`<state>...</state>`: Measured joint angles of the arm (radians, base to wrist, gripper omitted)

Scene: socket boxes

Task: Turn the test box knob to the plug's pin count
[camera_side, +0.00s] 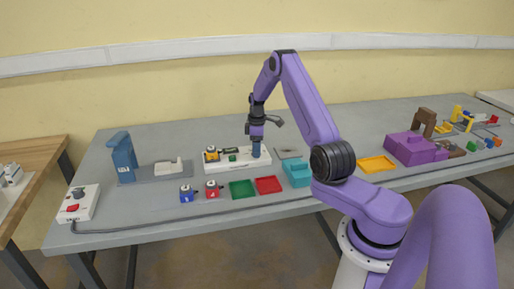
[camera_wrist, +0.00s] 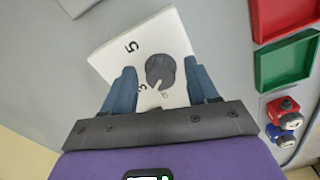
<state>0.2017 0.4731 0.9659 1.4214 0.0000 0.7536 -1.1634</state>
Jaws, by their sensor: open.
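The white test box (camera_side: 236,167) stands mid-table in the side view, with a yellow part (camera_side: 211,154) and a green part (camera_side: 232,157) on it. My gripper (camera_side: 256,152) points down over its right end. In the wrist view, the open fingers of my gripper (camera_wrist: 160,68) stand on either side of the dark round knob (camera_wrist: 160,70), with gaps visible. A large 5 is printed on the box's white top (camera_wrist: 175,38); smaller marks by the knob are hard to read. A pale line shows at the knob's lower edge. No pin count is readable.
A red plug-like piece (camera_side: 212,189) and a blue one (camera_side: 187,194) stand in front of the box. Green (camera_side: 242,189) and red (camera_side: 268,185) trays lie to their right. A blue press-like stand (camera_side: 123,157) is left.

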